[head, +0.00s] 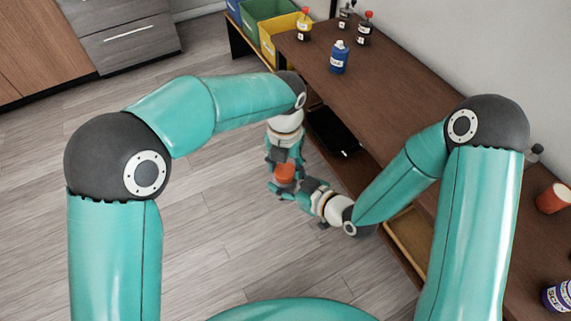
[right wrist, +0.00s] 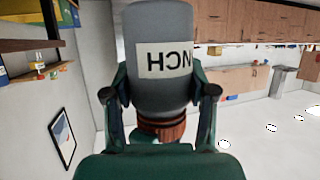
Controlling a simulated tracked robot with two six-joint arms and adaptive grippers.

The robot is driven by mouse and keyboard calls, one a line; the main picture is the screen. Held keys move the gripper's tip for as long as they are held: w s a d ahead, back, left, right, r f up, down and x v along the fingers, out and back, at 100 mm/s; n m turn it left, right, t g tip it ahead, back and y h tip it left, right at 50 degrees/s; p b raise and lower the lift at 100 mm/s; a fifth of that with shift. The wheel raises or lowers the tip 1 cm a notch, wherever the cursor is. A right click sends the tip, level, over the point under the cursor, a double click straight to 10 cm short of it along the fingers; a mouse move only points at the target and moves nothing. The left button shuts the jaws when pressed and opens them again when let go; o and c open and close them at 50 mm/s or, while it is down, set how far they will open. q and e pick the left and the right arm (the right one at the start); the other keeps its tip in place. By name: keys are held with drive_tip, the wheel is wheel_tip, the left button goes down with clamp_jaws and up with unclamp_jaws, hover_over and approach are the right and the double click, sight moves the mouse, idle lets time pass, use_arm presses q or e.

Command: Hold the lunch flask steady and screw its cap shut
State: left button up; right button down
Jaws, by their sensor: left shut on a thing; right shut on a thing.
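The lunch flask (right wrist: 160,75) is a grey cylinder with a white label, partly readable as "NCH"; it shows upside down in the right wrist view. Its orange-brown cap (right wrist: 162,128) sits at the flask's mouth; I cannot tell how tight it is. The cap (head: 285,172) also shows in the head view, where the flask's body is mostly hidden. My right gripper (right wrist: 160,94) is shut with a finger on each side of the flask near the cap; it reaches in from the right in the head view (head: 292,187). My left gripper (head: 284,161) is shut at the cap from the far side.
A long brown bench (head: 400,110) runs along the right. Coloured bins (head: 270,25) stand at the far end. A black tray (head: 335,133) lies on the lower shelf. The floor at left is clear.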

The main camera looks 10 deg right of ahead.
use_arm(q)
drive_tip(key=shift+w+a+m, duration=0.1)
drive_tip(key=shift+w+m, duration=0.05)
drive_tip(key=shift+m, duration=0.65)
drive_tip(key=o, duration=0.8)
drive_tip(key=shift+c, duration=0.2)
drive_tip(key=shift+r, duration=0.15)
drive_tip(key=shift+r, duration=2.15)
